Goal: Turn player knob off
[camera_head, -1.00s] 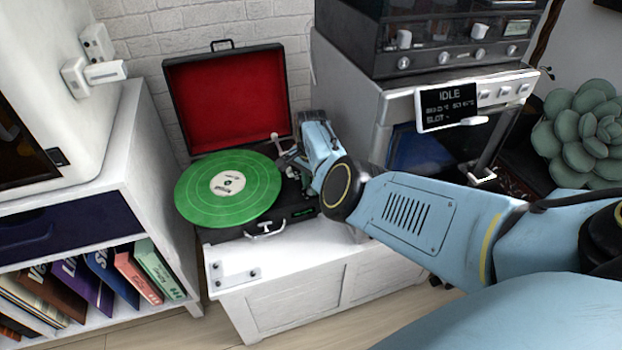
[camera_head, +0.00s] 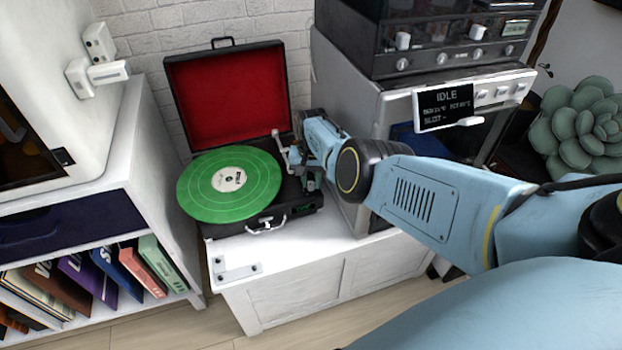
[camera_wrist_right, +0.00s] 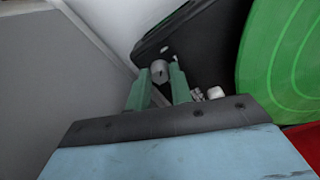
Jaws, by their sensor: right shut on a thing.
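The record player is a black case (camera_head: 294,205) with a raised red-lined lid (camera_head: 228,100) and a green record (camera_head: 230,184) on it, standing on a white cabinet. My right gripper (camera_head: 308,178) is at the right side of the player deck, beside the tonearm (camera_head: 281,152). In the right wrist view, the gripper's two green fingers (camera_wrist_right: 160,84) are on either side of a small grey knob (camera_wrist_right: 160,71) on the black deck, shut on it. The record (camera_wrist_right: 290,60) shows at the right there. The knob is hidden by my gripper in the head view. My left gripper is out of view.
A grey machine with a display reading IDLE (camera_head: 447,108) stands close to the right of my arm. A white shelf with books (camera_head: 110,268) is at the left. The cabinet top (camera_head: 290,252) in front of the player is mostly clear.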

